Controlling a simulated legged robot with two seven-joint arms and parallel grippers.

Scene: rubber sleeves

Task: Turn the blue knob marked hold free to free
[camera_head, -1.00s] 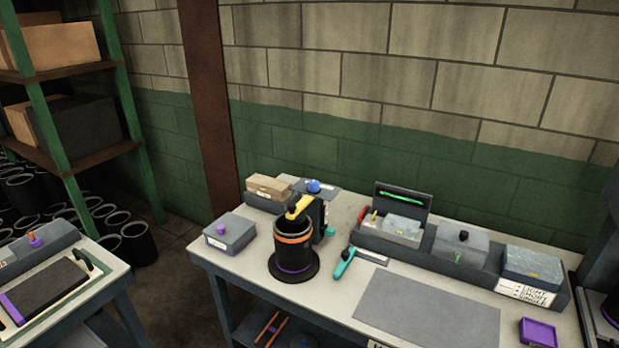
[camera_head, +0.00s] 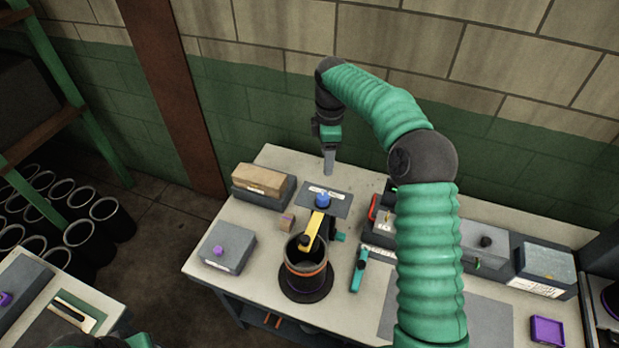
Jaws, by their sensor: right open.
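The blue knob (camera_head: 323,200) sits on top of a dark post with a grey label plate (camera_head: 327,192) behind it. The plate's lettering is too small to read. A yellow arm (camera_head: 312,232) runs from below the knob toward the black cylinder (camera_head: 306,268) with an orange band. My right gripper (camera_head: 329,172) points down above and just behind the knob, apart from it. It is open and empty, though its fingers overlap in this view. My left gripper is out of view; only a bit of green shows at the bottom left edge.
A cardboard-topped box (camera_head: 262,180) and a grey box with a purple knob (camera_head: 228,246) stand left of the post. A teal-handled tool (camera_head: 359,270) lies to the right. My right arm covers part of the tray of boxes and the grey mat (camera_head: 485,322).

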